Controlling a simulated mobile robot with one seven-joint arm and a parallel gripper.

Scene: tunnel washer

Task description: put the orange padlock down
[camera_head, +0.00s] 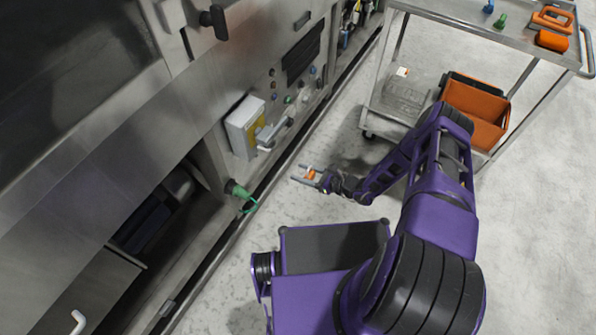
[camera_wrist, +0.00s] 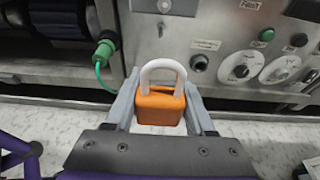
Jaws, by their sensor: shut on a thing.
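The orange padlock (camera_wrist: 160,107) is between the two fingers of my gripper (camera_wrist: 161,104) in the wrist view. Its pale shackle points up and away and looks closed. The fingers are shut on the sides of its body. In the head view, my gripper (camera_head: 306,174) holds the padlock (camera_head: 311,174) in the air over the floor, in front of the washer panel. Nothing is seen touching the padlock from below.
The washer's steel front (camera_head: 290,80) has a yellow-grey switch box (camera_head: 243,125) with a handle and a green plug (camera_head: 238,190) with a cable. A steel cart (camera_head: 460,22) at the upper right carries orange items on top and an orange bin (camera_head: 474,115) below. The floor between is clear.

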